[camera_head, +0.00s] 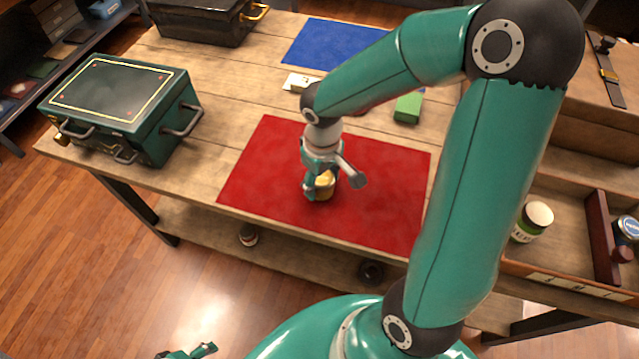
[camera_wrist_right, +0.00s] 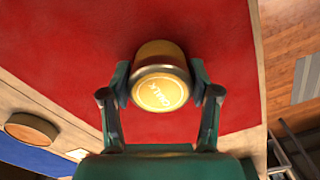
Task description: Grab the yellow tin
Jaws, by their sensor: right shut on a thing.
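The yellow tin (camera_head: 325,184) is on the red mat (camera_head: 262,170), near the middle of the wooden table. My right gripper (camera_head: 321,186) comes down over it and is shut on it. In the right wrist view the tin's round yellow lid (camera_wrist_right: 159,94), with lettering on it, sits between the two fingers of the right gripper (camera_wrist_right: 160,88). Whether the tin touches the mat or is slightly raised, I cannot tell. My left gripper (camera_head: 190,353) shows only in part at the bottom edge of the head view, away from the table.
A dark green chest (camera_head: 120,100) with handles stands on the table's left. A black case (camera_head: 205,20) and a blue mat (camera_head: 330,45) are farther back. A green block (camera_head: 408,107) lies behind the red mat. A wooden tray (camera_head: 565,262) at the right holds jars.

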